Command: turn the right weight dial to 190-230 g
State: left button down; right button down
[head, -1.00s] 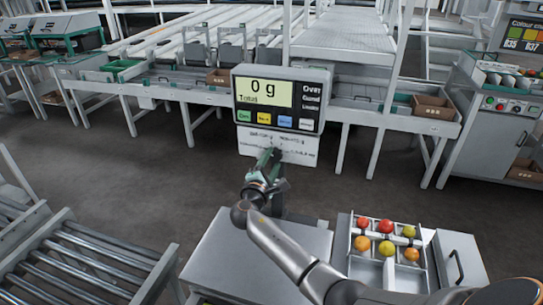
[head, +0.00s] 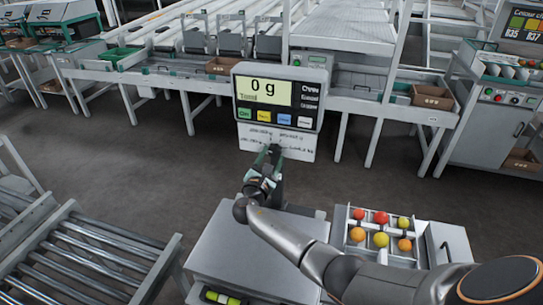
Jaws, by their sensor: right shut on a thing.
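A scale display (head: 278,97) reads "0 g" and "Total" on its screen. A white label panel (head: 299,142) with small print hangs below it; the print is too small to read surely. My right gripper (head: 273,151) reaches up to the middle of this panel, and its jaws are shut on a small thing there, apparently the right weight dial. The dial itself is hidden by the jaws, so its setting cannot be seen. My left gripper is out of the view.
A grey scale platform (head: 245,248) stands below the display. Right of it a divided tray (head: 338,232) holds several red, orange and yellow tomatoes. A roller conveyor (head: 85,262) is at lower left. A grading line (head: 350,92) runs behind.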

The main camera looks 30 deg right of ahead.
jog(key=shift+w+r, duration=0.1)
jog(key=shift+r, duration=0.05)
jog(key=shift+c, duration=1.2)
grip_release()
jog(key=v, duration=1.2)
jog(key=shift+s+a, duration=0.2)
jog(key=shift+s, duration=0.1)
